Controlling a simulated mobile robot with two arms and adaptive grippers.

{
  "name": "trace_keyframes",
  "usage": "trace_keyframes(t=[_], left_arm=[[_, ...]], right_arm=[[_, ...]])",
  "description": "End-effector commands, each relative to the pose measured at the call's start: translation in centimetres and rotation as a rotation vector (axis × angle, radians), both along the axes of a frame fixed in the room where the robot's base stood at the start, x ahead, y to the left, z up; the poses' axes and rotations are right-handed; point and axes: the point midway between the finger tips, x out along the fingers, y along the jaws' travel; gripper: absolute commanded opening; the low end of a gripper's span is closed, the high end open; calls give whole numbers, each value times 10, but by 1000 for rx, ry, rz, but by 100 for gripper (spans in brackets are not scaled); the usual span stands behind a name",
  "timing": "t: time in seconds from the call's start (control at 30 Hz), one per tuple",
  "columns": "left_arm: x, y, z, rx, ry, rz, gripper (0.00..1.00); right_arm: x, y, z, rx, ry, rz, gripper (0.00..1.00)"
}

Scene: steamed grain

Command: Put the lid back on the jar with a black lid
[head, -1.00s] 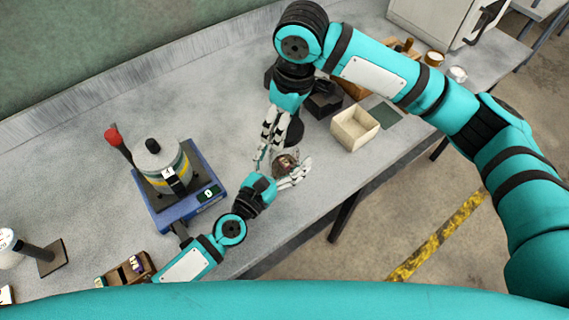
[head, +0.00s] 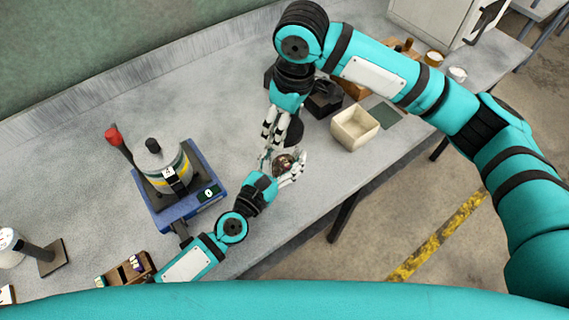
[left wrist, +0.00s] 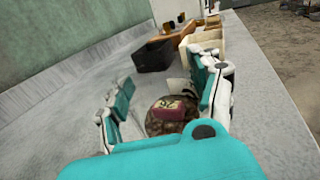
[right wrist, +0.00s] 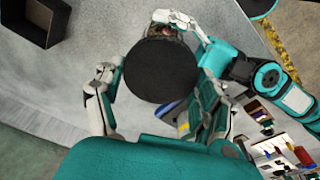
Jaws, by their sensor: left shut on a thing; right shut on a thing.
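A clear jar (head: 283,162) of brown grain is held in my left gripper (head: 281,168) above the front part of the table. The left wrist view shows the jar (left wrist: 157,124) between the fingers, with a reddish label marked in white. My right gripper (head: 273,138) is just behind the jar, fingers pointing towards it. In the right wrist view, a round black lid (right wrist: 160,71) is between the right fingers. It covers part of the jar (right wrist: 165,31) beyond it. I cannot tell whether lid and jar touch.
A blue-based device with a grey vessel (head: 160,165) stands left of my grippers. A cream open box (head: 354,128) and a black open bin (left wrist: 153,56) stand to the right and behind. A small wooden rack (head: 127,268) is at the front left.

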Motion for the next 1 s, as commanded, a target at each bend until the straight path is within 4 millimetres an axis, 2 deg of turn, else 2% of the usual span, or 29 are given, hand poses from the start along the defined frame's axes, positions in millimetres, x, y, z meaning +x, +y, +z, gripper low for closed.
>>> trace_keyframes(t=[0.17, 0.5, 1.0], left_arm=[[0, 0, 0, 0, 0, 0, 6], [0, 0, 0, -1, 1, 0, 6], [0, 0, 0, -1, 1, 0, 6]], right_arm=[[0, 0, -4, 0, 1, 0, 60], [-1, 0, -48, -1, 1, 0, 60], [0, 0, -50, 0, -2, 0, 60]])
